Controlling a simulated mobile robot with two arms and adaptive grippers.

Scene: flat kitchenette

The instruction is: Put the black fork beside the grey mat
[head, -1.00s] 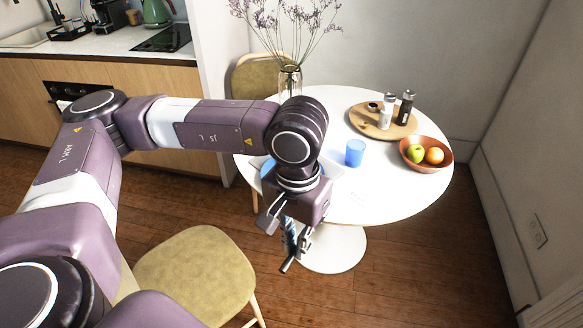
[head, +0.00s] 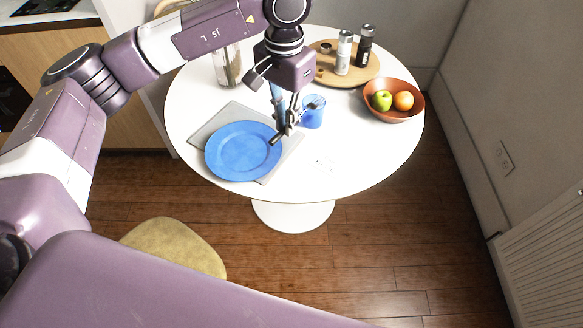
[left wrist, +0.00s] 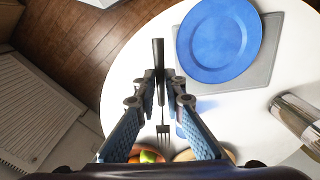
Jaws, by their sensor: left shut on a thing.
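My left gripper (head: 287,122) is shut on the black fork (left wrist: 162,128) and holds it over the round white table. In the left wrist view the fork's handle points away, towards the top, and its tines point back between the fingers. In the head view the fork (head: 276,139) is small, with its handle end by the right edge of the grey mat (head: 217,116); its height above the table is hard to tell. The mat (left wrist: 270,62) lies partly hidden under a blue plate (head: 243,151). My right gripper is not in view.
A blue cup (head: 313,118) stands just right of the gripper. A wooden board (head: 352,77) with shakers and a bowl of fruit (head: 394,113) are further right. A glass vase (head: 228,66) stands behind the mat.

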